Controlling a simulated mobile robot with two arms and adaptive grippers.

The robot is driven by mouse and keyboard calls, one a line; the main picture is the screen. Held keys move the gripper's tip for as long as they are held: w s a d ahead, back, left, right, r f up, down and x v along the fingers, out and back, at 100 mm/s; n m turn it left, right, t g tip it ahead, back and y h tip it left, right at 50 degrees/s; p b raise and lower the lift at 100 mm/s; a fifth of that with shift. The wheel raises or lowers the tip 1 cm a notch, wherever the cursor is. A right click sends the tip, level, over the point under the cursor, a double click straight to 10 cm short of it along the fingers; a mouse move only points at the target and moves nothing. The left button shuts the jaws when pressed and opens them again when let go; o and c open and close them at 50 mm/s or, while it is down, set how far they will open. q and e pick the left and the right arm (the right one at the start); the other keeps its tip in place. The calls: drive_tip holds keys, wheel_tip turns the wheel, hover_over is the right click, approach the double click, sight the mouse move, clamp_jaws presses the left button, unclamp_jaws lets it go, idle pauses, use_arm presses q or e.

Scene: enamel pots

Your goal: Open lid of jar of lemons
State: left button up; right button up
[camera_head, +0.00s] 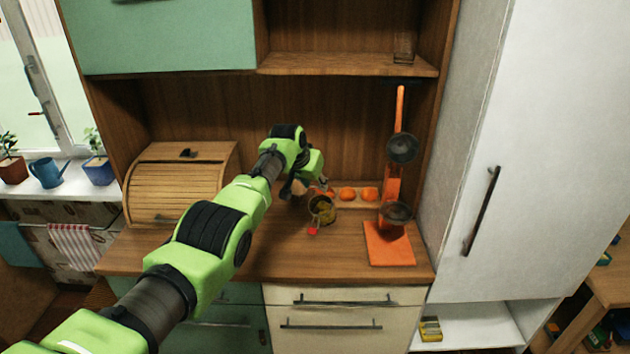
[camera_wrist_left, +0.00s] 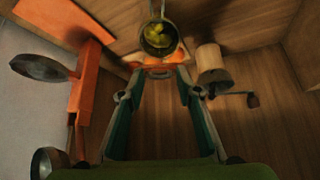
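The glass jar of lemons (camera_head: 323,210) stands on the wooden counter (camera_head: 260,255), with a small red tag (camera_head: 312,231) at its front. In the left wrist view the jar (camera_wrist_left: 160,38) is at the top centre, with yellow-green lemons inside its round rim. I cannot clearly make out the lid or its position. My left gripper (camera_head: 305,188) is just behind and left of the jar in the head view. In the wrist view its two fingers (camera_wrist_left: 161,93) are spread, with nothing held between them; the jar is beyond the tips. My right gripper is not in view.
Several oranges (camera_head: 347,194) sit behind the jar. A wooden bread box (camera_head: 175,190) is at the left. A grinder (camera_wrist_left: 212,62) with a crank is beside the gripper. The front counter is clear.

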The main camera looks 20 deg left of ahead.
use_arm(q)
drive_tip(key=shift+w+a, duration=0.1)
drive_tip(key=shift+w, duration=0.15)
drive_tip(key=shift+s+r, duration=0.25)
drive_tip(key=shift+r, duration=0.45)
drive_tip(key=v, duration=1)
drive_tip(key=shift+s, duration=0.4)
